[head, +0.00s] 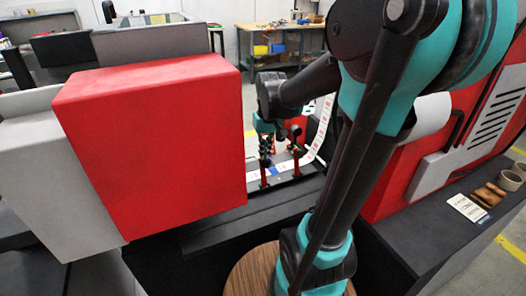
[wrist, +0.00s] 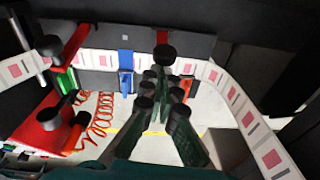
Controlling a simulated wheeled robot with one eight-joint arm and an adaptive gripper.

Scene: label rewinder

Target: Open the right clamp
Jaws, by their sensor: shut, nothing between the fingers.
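In the wrist view, the right clamp shows a red part (wrist: 162,37) with a black knob (wrist: 165,55), at the label strip's upper edge. My gripper (wrist: 159,78) is shut and empty, its tips just below that knob in the picture; I cannot tell whether they touch. The left clamp, a red lever (wrist: 73,46) with a black knob, stands at the upper left. In the head view, my gripper (head: 267,152) hangs over the rewinder table beside the small red clamp posts, the right one (head: 296,166) and the left one (head: 263,174). My gripper partly hides them.
The white label strip with red squares (wrist: 240,115) runs across the back and down the right. A red coiled hose (wrist: 98,118) lies at left. A large red housing (head: 155,145) stands left of my arm, and a red machine body (head: 390,170) stands right.

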